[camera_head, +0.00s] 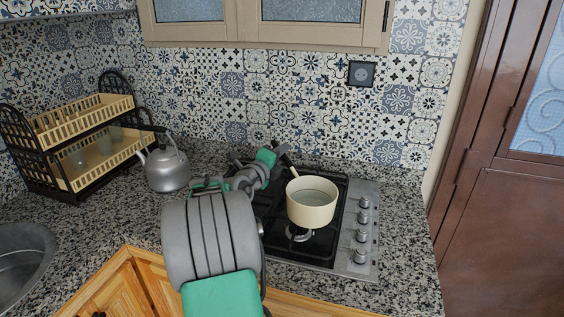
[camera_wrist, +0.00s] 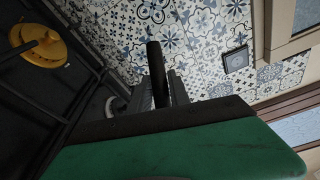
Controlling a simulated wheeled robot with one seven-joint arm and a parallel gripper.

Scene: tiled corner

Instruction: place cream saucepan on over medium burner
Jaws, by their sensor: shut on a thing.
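The cream saucepan (camera_head: 312,205) is upright over the right side of the black gas hob (camera_head: 275,240), its handle pointing back and left. It looks raised above the hob, though its underside is hidden. A burner (camera_head: 299,234) shows just below its front edge. My gripper (camera_head: 278,158) is behind and left of the pan, shut on its handle; the fingertips are partly hidden. In the wrist view my gripper (camera_wrist: 165,90) shows as dark and grey parts, and the pan's bowl is not recognisable there. A yellow burner part (camera_wrist: 42,48) shows at the upper left.
A grey kettle (camera_head: 167,170) stands left of the hob, beside a two-level dish rack (camera_head: 75,150). Control knobs (camera_head: 362,234) line the hob's right edge. A sink (camera_head: 22,255) is at far left. The tiled wall (camera_head: 330,110) rises close behind. Granite counter (camera_head: 405,240) is clear at right.

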